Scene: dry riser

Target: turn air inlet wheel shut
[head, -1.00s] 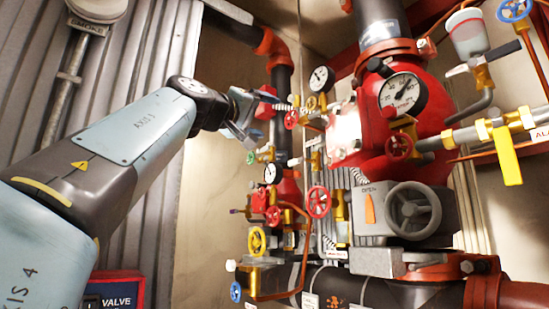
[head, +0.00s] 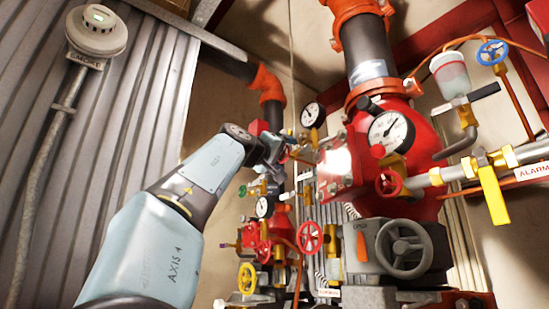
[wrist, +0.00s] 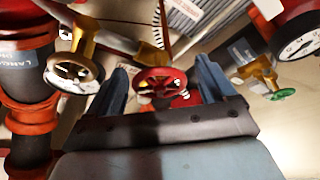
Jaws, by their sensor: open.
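A small red handwheel (wrist: 160,82) stands in the middle of the wrist view, between the two blue fingers of my gripper (wrist: 163,76). The fingers are open, one on each side of the wheel, with a gap to the rim. I cannot tell how far the fingertips reach past it. No label naming the air inlet is readable. In the head view my gripper (head: 277,150) is at the small valves left of the red valve body, and it largely hides that wheel.
In the wrist view a brass-coloured wheel (wrist: 72,70) is close on the left and a green handle (wrist: 282,94) is on the right. In the head view a gauge (head: 312,115), a red wheel (head: 309,237) and a yellow wheel (head: 247,278) crowd around.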

